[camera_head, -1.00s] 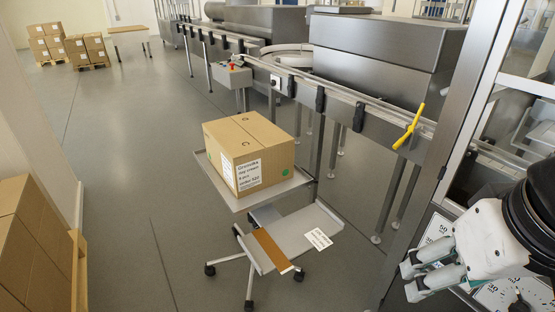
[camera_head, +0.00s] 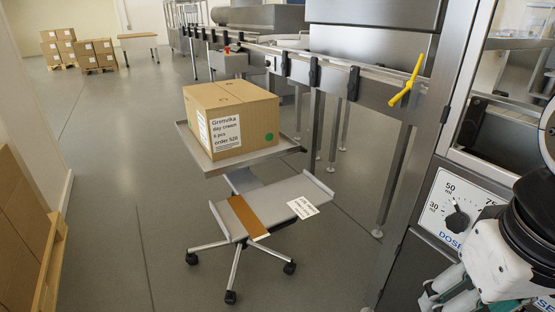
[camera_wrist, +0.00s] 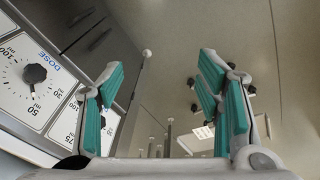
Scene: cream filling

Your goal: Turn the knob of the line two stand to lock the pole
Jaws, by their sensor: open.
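A wheeled stand (camera_head: 273,197) is in the middle of the head view, with a carton (camera_head: 231,119) on its tilted upper shelf. A white label (camera_head: 303,207) lies on its lower shelf; I cannot read it, nor tell whether this is the line two stand. I see no pole-locking knob on it. My gripper (camera_head: 447,294) is at the lower right, in front of the cabinet and well right of the stand. In the wrist view my gripper (camera_wrist: 161,88) is open and empty, its green-padded fingers apart.
A cabinet with a black dose knob (camera_head: 457,221) is close to my gripper; this dial (camera_wrist: 35,74) appears upside down in the wrist view. A conveyor with a yellow handle (camera_head: 407,80) runs behind the stand. Stacked cartons (camera_head: 22,240) are at left. Floor between is clear.

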